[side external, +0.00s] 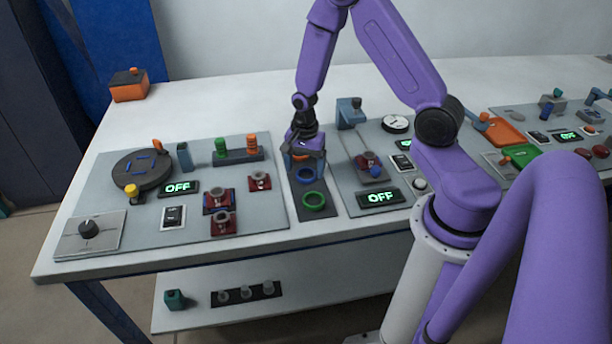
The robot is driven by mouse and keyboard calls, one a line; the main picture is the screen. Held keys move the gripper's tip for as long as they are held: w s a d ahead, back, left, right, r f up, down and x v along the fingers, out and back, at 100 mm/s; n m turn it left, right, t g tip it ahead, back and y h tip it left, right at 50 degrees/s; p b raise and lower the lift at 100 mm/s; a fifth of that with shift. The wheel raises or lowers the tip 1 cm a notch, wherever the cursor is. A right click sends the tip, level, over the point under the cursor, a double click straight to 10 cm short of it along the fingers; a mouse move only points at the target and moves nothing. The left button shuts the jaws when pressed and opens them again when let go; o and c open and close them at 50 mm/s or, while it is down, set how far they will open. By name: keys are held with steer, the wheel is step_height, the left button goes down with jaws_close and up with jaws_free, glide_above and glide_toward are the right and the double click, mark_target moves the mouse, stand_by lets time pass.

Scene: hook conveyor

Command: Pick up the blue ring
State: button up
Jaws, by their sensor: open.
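The blue ring (306,175) lies on a dark narrow mat (318,214) between the two grey panels. A green ring (314,201) lies in front of it on the same mat. My gripper (304,153) points down over the far end of the mat, just behind the blue ring. Something orange (299,157), perhaps another ring, shows partly under the gripper; the rest of it is hidden. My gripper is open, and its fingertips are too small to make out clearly. The blue ring appears clear of the fingers.
The left panel has a dark turntable (142,170), green and orange pegs (236,148) and red blocks (220,201). An orange box (129,86) stands at the back left.

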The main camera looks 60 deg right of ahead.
steer(key=shift+f, duration=0.85)
steer(key=c, duration=1.1)
steer(key=shift+r, duration=0.15)
